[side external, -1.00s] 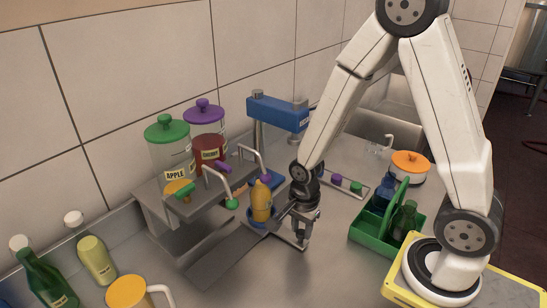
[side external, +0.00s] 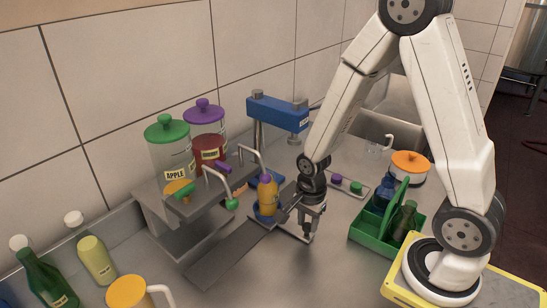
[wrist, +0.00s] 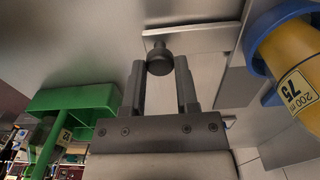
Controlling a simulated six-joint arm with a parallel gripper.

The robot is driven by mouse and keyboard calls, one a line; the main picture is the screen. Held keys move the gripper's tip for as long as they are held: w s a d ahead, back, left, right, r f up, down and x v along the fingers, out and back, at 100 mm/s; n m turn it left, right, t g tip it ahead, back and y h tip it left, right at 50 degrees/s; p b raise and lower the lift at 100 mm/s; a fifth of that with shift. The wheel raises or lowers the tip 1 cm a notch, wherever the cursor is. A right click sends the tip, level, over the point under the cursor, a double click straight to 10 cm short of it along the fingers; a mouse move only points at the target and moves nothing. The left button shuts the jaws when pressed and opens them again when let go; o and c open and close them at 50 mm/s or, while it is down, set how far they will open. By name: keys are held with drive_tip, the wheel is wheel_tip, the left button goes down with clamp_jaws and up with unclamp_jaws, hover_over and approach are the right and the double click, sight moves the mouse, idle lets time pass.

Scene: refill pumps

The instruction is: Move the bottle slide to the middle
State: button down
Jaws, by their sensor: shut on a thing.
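The bottle slide is a blue cup holder (side external: 257,213) on a dark rail (side external: 228,263). An orange-yellow bottle (side external: 268,196) stands upright in the holder, with a purple top below the taps. In the wrist view, the bottle (wrist: 293,72) shows a label reading "200 ml 75", and the blue holder (wrist: 277,18) rings it. My gripper (side external: 309,230) is at the slide's right side, pointing down. In the wrist view, my gripper (wrist: 159,70) is shut on the slide's dark round knob (wrist: 158,58).
Behind the rail stands a dispenser shelf with an apple jar (side external: 168,150) and a cherry jar (side external: 207,150). A blue press (side external: 278,112) stands behind the bottle. A green caddy (side external: 375,238) with dark bottles is at right. An orange-lidded pot (side external: 409,163) is farther back.

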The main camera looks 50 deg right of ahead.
drive_tip(key=shift+d, duration=0.45)
drive_tip(key=shift+c, duration=1.4)
unclamp_jaws()
drive_tip(key=shift+r, duration=0.15)
drive_tip(key=shift+r, duration=3.75)
